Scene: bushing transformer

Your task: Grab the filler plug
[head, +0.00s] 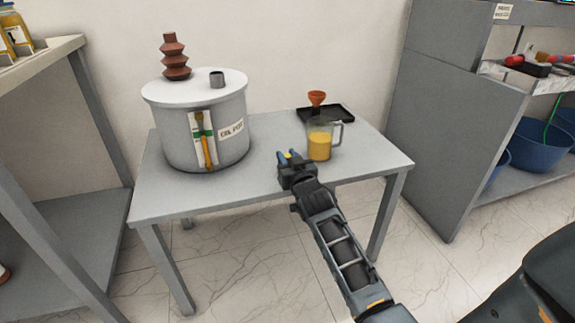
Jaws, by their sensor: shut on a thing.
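My gripper (289,157) is over the front part of the grey table, right of the grey pot and left of the measuring jug. It is shut on a small yellow piece (288,155) between its blue fingertips, which looks like the filler plug. Most of this piece is hidden by the fingers. The grey pot (178,150) has a white lid (195,90). A short grey filler neck (217,79) and a ribbed brown bushing (174,57) stand on the lid.
A jug of yellow liquid (320,145) stands close right of my gripper. Behind it, an orange funnel (317,98) stands on a black tray (340,114). The table (240,187) is clear along its front. Shelves (455,100) stand at right, another table (45,55) at left.

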